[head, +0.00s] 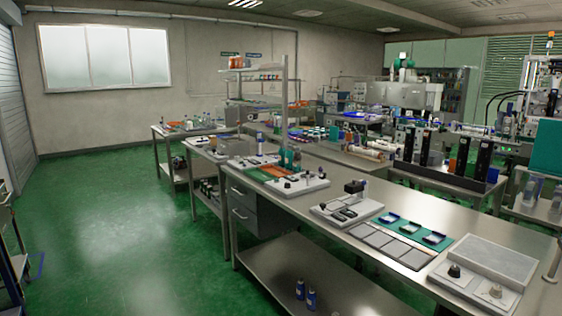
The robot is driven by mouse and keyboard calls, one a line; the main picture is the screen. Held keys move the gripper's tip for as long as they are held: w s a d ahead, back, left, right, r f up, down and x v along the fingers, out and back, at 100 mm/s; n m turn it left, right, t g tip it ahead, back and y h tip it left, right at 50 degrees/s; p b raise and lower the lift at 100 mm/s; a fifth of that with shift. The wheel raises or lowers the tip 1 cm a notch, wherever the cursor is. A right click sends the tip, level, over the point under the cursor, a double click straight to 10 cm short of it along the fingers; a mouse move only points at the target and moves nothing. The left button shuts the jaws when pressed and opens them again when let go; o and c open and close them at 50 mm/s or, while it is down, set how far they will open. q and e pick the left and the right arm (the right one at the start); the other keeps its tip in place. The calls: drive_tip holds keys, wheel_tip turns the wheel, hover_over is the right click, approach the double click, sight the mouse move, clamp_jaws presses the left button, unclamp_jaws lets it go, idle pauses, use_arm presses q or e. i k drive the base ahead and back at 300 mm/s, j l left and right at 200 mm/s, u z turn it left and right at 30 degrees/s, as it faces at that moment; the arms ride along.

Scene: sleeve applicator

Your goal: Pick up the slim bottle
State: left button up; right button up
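Two small dark blue bottles with light caps, one (300,289) at left and one (311,300) at right, stand upright close together on the lower shelf (290,258) of the near bench. Another small bluish upright item (259,139), perhaps a bottle, stands on the bench farther back. I cannot tell which of these is the slim bottle. Neither of my grippers is in view.
The steel bench (300,205) carries a white fixture (345,212), a green mat (440,241) with small trays, grey pads and a pale station (450,285) with knobs. A drawer unit (243,207) hangs beneath. The green floor (120,230) at left is open.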

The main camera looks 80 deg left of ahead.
sight(297, 157)
drive_tip(key=k+u, duration=0.15)
drive_tip(key=u, duration=0.25)
drive_tip(key=k+u, duration=0.1)
drive_tip(key=u, duration=0.35)
drive_tip(key=k+j+u, duration=0.1)
drive_tip(key=u, duration=0.7)
drive_tip(key=i+u, duration=0.15)
drive_tip(key=u, duration=0.25)
drive_tip(key=i+u, duration=0.1)
drive_tip(key=u, duration=0.75)
drive_tip(key=i+l, duration=0.95)
drive_tip(key=l, duration=0.2)
drive_tip(key=i+l, duration=0.5)
drive_tip(key=l+u, duration=0.05)
